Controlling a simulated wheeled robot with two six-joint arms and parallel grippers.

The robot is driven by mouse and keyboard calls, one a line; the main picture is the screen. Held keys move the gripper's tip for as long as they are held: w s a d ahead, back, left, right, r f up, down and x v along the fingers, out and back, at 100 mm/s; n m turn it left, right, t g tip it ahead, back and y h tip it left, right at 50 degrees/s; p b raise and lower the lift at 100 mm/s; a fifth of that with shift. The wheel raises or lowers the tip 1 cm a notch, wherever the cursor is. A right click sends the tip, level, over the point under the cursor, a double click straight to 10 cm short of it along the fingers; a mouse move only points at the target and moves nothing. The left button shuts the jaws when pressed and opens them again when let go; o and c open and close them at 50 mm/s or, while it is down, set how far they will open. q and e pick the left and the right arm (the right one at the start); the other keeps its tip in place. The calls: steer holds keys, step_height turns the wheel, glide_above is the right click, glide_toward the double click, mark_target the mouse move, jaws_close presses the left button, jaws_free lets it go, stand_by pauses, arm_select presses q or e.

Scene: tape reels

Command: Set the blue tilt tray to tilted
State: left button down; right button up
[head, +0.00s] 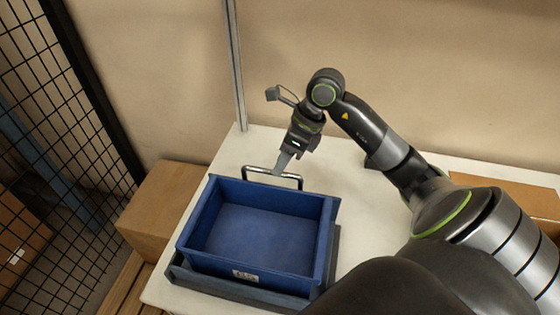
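The blue tilt tray (262,228) is an empty open bin with a small label on its front wall. It sits on a dark base frame (240,289) on the white table. I cannot tell clearly from this one view whether it is level or slightly tilted. A metal bar handle (257,170) stands at the tray's far edge. My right gripper (280,170) points down at the middle of this handle, touching it or very close. Its fingers overlap the bar, so whether they are shut on it is unclear. My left gripper is out of view.
A cardboard box (160,207) stands left of the table, near a black mesh fence (75,140). Another cardboard box (510,194) is at the right. A metal post (237,70) rises behind the table. White tabletop (345,185) is bare right of the handle.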

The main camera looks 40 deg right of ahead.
steer(key=shift+x, duration=0.8)
jaws_close()
